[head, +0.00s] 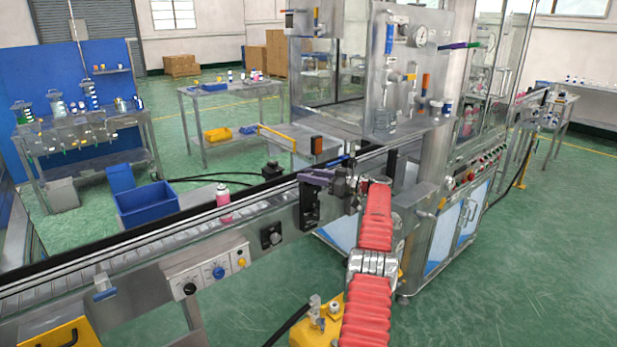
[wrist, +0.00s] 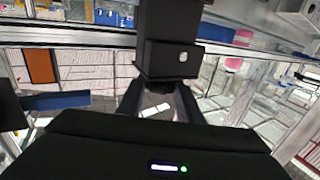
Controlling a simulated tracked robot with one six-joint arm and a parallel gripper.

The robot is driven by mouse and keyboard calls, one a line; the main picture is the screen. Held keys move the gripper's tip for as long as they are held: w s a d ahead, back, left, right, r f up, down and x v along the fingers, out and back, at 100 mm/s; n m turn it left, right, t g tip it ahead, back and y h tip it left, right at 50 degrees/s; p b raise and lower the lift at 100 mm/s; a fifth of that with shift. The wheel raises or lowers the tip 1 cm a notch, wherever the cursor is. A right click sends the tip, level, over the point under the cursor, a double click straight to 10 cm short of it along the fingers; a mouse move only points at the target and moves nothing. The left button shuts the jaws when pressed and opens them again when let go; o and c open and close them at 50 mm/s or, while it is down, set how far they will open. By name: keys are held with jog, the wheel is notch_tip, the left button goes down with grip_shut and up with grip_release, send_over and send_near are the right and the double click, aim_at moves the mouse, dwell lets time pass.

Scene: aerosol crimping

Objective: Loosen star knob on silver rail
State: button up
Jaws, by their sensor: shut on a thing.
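My gripper (head: 349,187) is at the conveyor's near side, at the end of my red-sleeved arm. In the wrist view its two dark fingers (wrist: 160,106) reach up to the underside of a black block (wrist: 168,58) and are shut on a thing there. I take this to be the star knob, but its star shape is hidden by the fingers and the block. The silver rail (wrist: 60,38) runs across behind the block; in the head view the rail (head: 262,202) runs along the conveyor edge.
A black bracket (head: 309,205) and a purple piece (head: 317,177) are close beside the gripper. The machine cabinet (head: 447,225) stands at right.

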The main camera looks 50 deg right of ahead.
jog(key=o, duration=0.7)
jog(key=shift+w+r, duration=0.1)
jog(key=shift+r, duration=0.1)
jog(key=o, duration=0.3)
jog(key=shift+f, duration=0.15)
jog(key=shift+o, duration=0.2)
jog(key=v, duration=1.4)
jog(key=shift+a+f, duration=0.1)
